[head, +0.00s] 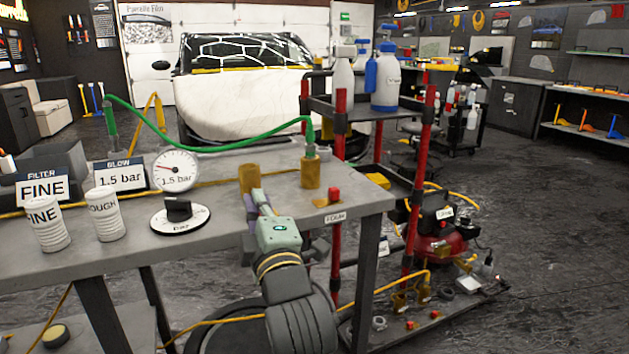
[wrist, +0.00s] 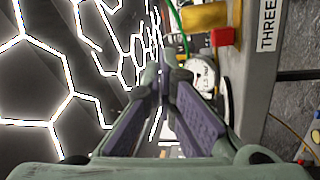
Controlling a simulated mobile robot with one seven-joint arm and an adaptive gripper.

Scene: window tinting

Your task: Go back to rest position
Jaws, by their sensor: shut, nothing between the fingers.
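My gripper (head: 258,197) is in front of the grey workbench (head: 225,215), near its right end, with its fingers pointing away from the head camera. In the wrist view my gripper's purple finger pads (wrist: 165,80) run together towards the tips, with nothing held. In the head view the fingertips appear just by a brass fitting (head: 249,178); I cannot tell the gap.
The bench holds a second brass fitting (head: 310,173) with a green hose, a red button (head: 334,194), a gauge (head: 175,170), a black knob (head: 179,210) and white canisters (head: 107,214). A red-post cart (head: 425,150) with spray bottles stands right.

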